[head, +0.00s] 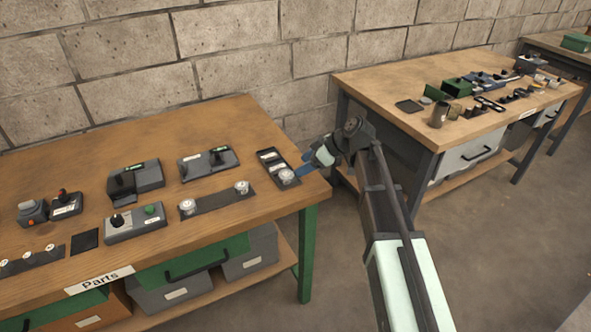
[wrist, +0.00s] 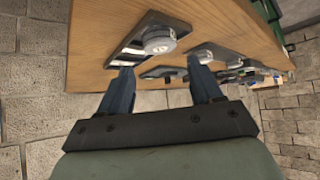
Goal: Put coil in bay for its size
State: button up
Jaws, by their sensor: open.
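A dark bay tray (head: 266,151) lies at the right end of the near table, with pale bays in a row. A silver-white coil (head: 286,176) is at the tray's front end; it also shows on the tray in the wrist view (wrist: 160,40). I cannot tell whether it is fully seated in a bay. Two more coils, a left one (head: 187,206) and a right one (head: 241,187), sit on a dark strip (head: 214,200) left of the tray. My gripper (head: 301,171) is beside the tray's right side, its blue fingers (wrist: 159,66) apart with nothing held between them.
Several switch boxes, including a grey one with a green button (head: 136,224), stand on the wooden table (head: 262,228) to the left. A second table (head: 400,80) with many parts stands at the right. A block wall (head: 140,95) is behind.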

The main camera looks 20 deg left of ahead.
jog(key=shift+v, duration=2.4)
jog(key=shift+f, duration=0.1)
jog(key=s+d+f+m+h, duration=0.2)
jog(key=d+f+m, duration=0.3)
jog(key=d+f, duration=0.45)
jog(key=s+d+f+m+h, duration=0.2)
jog(key=d+f+m, duration=0.3)
jog(key=d+f, duration=0.4)
jog(key=s+d+f+m+h, duration=0.3)
jog(key=s+d+f+m, duration=0.15)
jog(key=d+f, duration=0.3)
jog(key=s+d+f+m+h, duration=0.2)
jog(key=s+d+f+m, duration=0.2)
jog(key=s+d+f, duration=0.3)
jog(key=s+f+g, duration=0.3)
jog(key=s+f, duration=0.7)
jog(key=s, duration=0.4)
jog(key=s+f+g, duration=0.3)
jog(key=s+f, duration=0.6)
jog(key=s, duration=0.5)
jog(key=shift+s+d+f+g, duration=0.2)
jog(key=shift+d+f+g, duration=0.1)
jog(key=shift+d+f, duration=0.1)
jog(key=shift+n, duration=0.25)
